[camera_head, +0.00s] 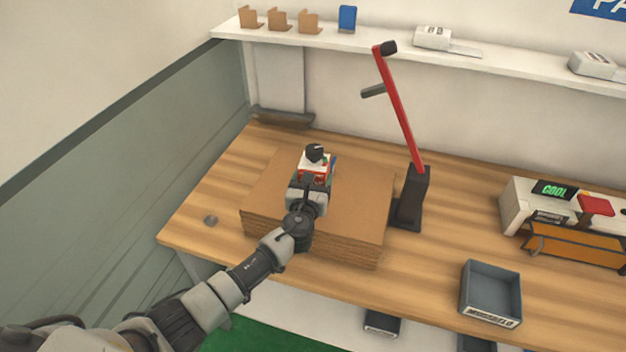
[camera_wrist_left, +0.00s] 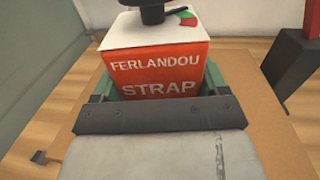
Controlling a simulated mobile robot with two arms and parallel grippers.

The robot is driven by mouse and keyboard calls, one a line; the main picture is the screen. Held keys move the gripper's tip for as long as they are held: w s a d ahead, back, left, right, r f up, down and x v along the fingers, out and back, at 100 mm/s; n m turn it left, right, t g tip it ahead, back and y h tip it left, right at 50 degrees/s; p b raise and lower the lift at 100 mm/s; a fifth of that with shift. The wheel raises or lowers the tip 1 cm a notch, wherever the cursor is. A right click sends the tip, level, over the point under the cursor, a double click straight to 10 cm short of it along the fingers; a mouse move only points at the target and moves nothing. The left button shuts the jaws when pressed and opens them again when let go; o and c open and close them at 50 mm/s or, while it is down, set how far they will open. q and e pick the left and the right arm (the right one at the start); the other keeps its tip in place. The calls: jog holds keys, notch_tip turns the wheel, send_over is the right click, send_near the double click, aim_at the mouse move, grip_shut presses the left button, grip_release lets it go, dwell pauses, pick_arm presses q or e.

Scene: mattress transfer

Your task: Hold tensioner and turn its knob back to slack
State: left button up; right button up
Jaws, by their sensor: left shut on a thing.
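The tensioner (camera_head: 313,168) is a small red and white box with a black knob (camera_head: 314,152) on top. It is over the cardboard stack, and I cannot tell whether it touches it. In the left wrist view the tensioner (camera_wrist_left: 158,75) shows "FERLANDOU STRAP" on its red front. Its black knob (camera_wrist_left: 150,11) is cut off by the top edge, beside a small red and green dial (camera_wrist_left: 184,15). My left gripper (camera_head: 313,181) is shut on the tensioner's lower part, with a green-grey finger at each side. My right gripper is in neither view.
The tensioner is over a stack of brown cardboard (camera_head: 361,226) on the wooden table (camera_head: 440,265). A red lever on a black stand (camera_head: 411,200) rises just right of the stack. Farther right are a grey tray (camera_head: 491,292) and a white machine (camera_head: 520,208). A shelf runs behind.

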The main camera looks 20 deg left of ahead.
pick_arm(q)
jog(key=shift+f+b, duration=2.5)
jog(key=shift+f, duration=0.1)
jog(key=shift+f, duration=0.15)
